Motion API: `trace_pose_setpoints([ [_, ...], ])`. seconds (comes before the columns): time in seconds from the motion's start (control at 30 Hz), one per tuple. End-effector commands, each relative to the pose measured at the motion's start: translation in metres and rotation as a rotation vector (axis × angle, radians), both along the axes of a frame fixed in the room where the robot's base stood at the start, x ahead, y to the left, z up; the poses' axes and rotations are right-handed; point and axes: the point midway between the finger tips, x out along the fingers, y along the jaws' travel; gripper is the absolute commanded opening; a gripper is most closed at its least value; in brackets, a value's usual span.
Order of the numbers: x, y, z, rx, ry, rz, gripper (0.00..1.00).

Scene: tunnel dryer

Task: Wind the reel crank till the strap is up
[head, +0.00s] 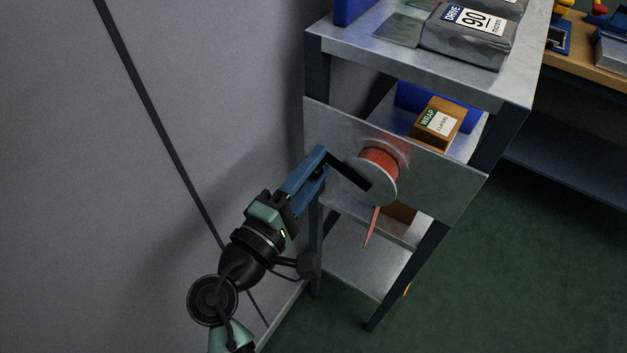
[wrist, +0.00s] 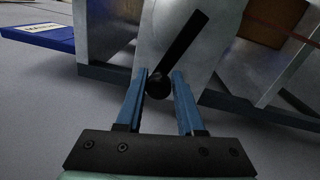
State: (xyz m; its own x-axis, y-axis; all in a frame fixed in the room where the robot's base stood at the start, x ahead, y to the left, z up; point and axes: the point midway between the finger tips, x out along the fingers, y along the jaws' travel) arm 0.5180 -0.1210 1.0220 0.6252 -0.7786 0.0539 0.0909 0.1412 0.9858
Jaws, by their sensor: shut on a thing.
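The reel (head: 391,184) has a grey disc flange and is mounted on the grey side panel of a metal rack. Orange-red strap is wound on its drum (head: 380,159), and a length of strap (head: 371,228) hangs below the reel. The black crank arm (head: 349,172) points to the upper left from the reel's hub; it also shows in the wrist view (wrist: 184,40). My gripper (head: 318,160) is at the crank's outer end. In the wrist view its blue fingers (wrist: 159,82) are shut on the round black crank knob (wrist: 158,88).
The rack's top shelf (head: 400,62) carries a grey package labelled 90 (head: 466,38). A brown WRAP box (head: 436,124) sits on the shelf behind the panel. A grey wall (head: 100,180) stands close on the left. Green floor (head: 500,270) is clear on the right.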

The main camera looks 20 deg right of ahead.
Motion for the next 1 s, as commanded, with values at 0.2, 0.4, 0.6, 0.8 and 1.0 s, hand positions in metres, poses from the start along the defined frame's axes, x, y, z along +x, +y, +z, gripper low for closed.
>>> trace_pose_setpoints([
  [0.2, -0.005, -0.003, 0.017, 0.119, -0.175, 0.002, 0.00],
  [0.4, -0.012, -0.009, 0.027, 0.232, -0.319, 0.000, 0.00],
  [0.6, -0.018, -0.015, 0.036, 0.327, -0.440, -0.001, 0.00],
  [0.8, -0.024, -0.019, 0.041, 0.395, -0.524, -0.003, 0.00],
  [1.0, -0.027, -0.022, 0.044, 0.431, -0.571, -0.005, 0.00],
])
